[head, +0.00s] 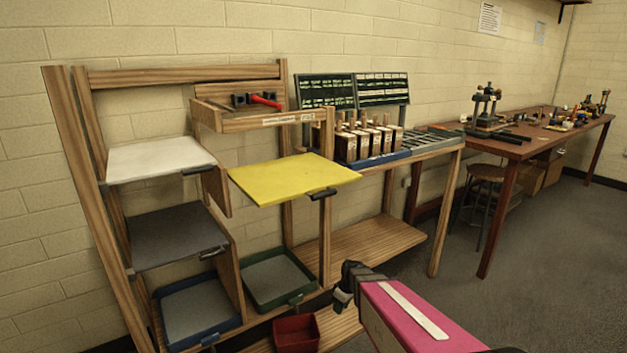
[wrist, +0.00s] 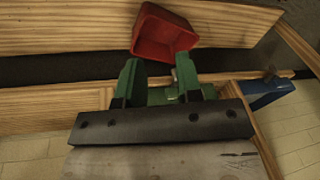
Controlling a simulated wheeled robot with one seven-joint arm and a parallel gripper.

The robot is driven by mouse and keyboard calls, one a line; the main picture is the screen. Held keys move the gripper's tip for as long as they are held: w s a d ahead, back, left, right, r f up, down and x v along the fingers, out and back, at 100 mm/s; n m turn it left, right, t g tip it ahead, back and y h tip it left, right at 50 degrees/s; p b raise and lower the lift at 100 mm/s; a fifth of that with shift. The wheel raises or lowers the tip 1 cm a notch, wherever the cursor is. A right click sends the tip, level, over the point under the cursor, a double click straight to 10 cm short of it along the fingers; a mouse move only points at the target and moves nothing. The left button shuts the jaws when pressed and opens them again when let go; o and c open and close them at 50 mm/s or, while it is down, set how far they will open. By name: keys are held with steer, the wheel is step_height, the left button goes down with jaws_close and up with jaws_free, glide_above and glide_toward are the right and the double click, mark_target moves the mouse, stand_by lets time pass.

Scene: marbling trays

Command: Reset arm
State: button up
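My gripper (head: 342,298) is low in front of the wooden rack in the head view, with my pink arm link behind it at the lower right. In the wrist view its two green fingers (wrist: 158,76) stand apart. Nothing is clearly held between them. A red bin (head: 297,334) is close by on the low wooden board; it also shows just beyond the fingertips in the wrist view (wrist: 163,37). A green-rimmed tray (head: 288,295) sits in the rack's lower right slot, just left of my gripper. Part of something green below the fingers is half hidden by the gripper.
The rack also holds a white tray (head: 157,158), a yellow tray (head: 290,178), a dark grey tray (head: 175,236) and a blue-rimmed tray (head: 200,308). A slatted bench (head: 432,140) with wooden blocks stands to the right. Open floor (head: 560,270) lies at the right.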

steer(key=s+d+r+m+h, duration=0.1)
steer(key=s+d+r+m, duration=0.3)
steer(key=r, duration=0.3)
steer(key=s+d+r+m+h, duration=0.1)
steer(key=s+d+r+m, duration=0.3)
steer(key=s+r+m, duration=0.1)
step_height(320, 180, up, 3)
steer(key=shift+s+d+f+m, duration=0.15)
steer(key=shift+s+d+m, duration=0.15)
steer(key=shift+m, duration=0.3)
